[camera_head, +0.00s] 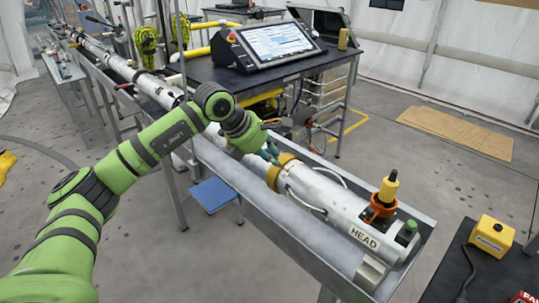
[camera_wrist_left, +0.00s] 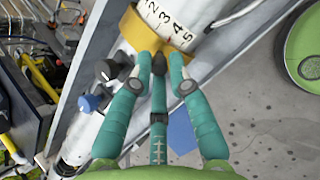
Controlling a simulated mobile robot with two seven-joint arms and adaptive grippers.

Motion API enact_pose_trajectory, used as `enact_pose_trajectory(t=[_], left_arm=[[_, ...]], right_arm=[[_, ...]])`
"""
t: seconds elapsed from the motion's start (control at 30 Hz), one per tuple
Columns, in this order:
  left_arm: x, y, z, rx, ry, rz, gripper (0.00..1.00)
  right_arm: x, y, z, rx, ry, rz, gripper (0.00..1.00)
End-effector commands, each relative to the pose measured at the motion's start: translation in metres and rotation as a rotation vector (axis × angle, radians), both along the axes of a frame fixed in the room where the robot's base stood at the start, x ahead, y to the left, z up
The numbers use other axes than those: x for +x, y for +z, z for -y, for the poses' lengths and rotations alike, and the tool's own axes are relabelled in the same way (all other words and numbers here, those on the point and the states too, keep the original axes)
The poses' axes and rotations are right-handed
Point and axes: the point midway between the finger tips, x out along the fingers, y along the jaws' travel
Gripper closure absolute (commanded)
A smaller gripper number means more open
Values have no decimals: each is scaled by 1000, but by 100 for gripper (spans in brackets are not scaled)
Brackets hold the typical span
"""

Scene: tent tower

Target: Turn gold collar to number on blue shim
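The gold collar (camera_head: 289,159) circles the white tube near its HEAD end. In the left wrist view the collar (camera_wrist_left: 132,28) lies just beyond my fingertips, beside a white band (camera_wrist_left: 168,20) with black numbers; 2, 3, 4 and 5 are readable. My right gripper is not in view.
The tube lies in a long grey trough (camera_head: 235,179). An orange-and-yellow fitting (camera_head: 384,197) stands up near the HEAD label. A bench with a screen (camera_head: 277,41) is behind. A blue panel (camera_head: 213,194) sits low beside the trough. Knobs (camera_wrist_left: 106,70) show left of my fingers.

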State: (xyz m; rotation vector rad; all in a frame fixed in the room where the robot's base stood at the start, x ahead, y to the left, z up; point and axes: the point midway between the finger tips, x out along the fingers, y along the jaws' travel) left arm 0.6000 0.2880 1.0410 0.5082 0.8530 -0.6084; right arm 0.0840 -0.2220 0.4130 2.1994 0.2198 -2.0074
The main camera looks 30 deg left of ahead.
Motion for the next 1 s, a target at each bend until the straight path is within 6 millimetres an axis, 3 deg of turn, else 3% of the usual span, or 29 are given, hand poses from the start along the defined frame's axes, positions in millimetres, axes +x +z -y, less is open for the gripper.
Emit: enact_pose_trajectory(t=[0.47,1.0], left_arm=[[-3,6,-2,0,1,2,60],[-54,86,-30,1,0,1,60]], right_arm=[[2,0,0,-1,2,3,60],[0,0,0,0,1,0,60]])
